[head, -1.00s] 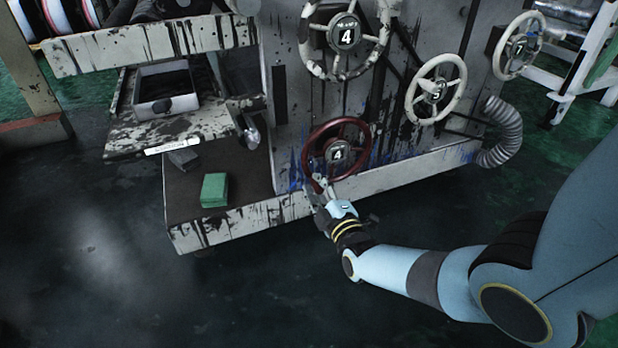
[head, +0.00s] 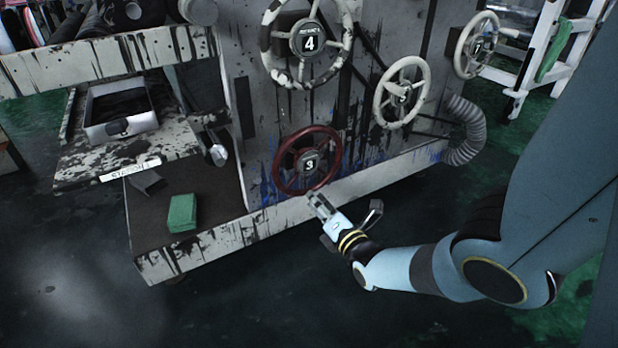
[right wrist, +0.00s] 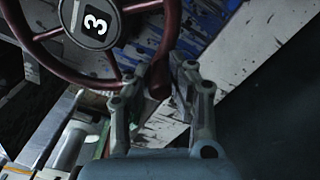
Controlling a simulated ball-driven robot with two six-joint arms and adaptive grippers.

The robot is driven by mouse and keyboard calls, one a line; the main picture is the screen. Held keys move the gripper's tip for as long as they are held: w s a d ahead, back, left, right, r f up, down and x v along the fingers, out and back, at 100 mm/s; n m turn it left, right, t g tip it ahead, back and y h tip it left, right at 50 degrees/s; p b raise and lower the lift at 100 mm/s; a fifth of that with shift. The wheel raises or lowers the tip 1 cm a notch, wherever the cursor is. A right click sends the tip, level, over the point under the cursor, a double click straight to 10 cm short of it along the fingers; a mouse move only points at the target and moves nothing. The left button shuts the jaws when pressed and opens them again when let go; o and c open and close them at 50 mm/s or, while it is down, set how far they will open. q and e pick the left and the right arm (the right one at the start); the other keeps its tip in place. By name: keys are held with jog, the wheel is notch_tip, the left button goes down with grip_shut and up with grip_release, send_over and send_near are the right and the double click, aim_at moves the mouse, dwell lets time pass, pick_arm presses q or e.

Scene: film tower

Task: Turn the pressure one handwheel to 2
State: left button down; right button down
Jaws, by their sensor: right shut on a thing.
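A dark red handwheel (head: 332,150) is mounted low on the paint-splattered machine front, and its hub shows 3. It also shows in the right wrist view (right wrist: 44,34), hub number 3. My right gripper (head: 312,195) is at the wheel's lower rim. In the right wrist view its fingers (right wrist: 167,78) are closed around a part of the red rim. A larger white, paint-chipped handwheel (head: 343,62) above shows 4. The small lettering on the hubs is too small to read surely. My left gripper is not in view.
Two white handwheels, one in the middle (head: 427,88) and one farther right (head: 494,40), stick out beside the red one. A ribbed hose (head: 470,130) curves at the machine's right end. A green block (head: 182,212) lies on the low ledge. An open drawer (head: 120,132) is at left.

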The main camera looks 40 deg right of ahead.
jog(key=shift+s+d+f+n, duration=0.1)
jog(key=shift+s+d+n, duration=0.1)
jog(key=shift+d+n, duration=0.35)
jog(key=shift+s+d+f+n, duration=0.15)
jog(key=shift+d+n, duration=0.2)
jog(key=shift+n, duration=0.3)
jog(key=shift+r, duration=0.15)
jog(key=c, duration=1.2)
grip_release()
jog(key=shift+d, duration=0.1)
jog(key=v, duration=1.2)
jog(key=shift+r, duration=0.1)
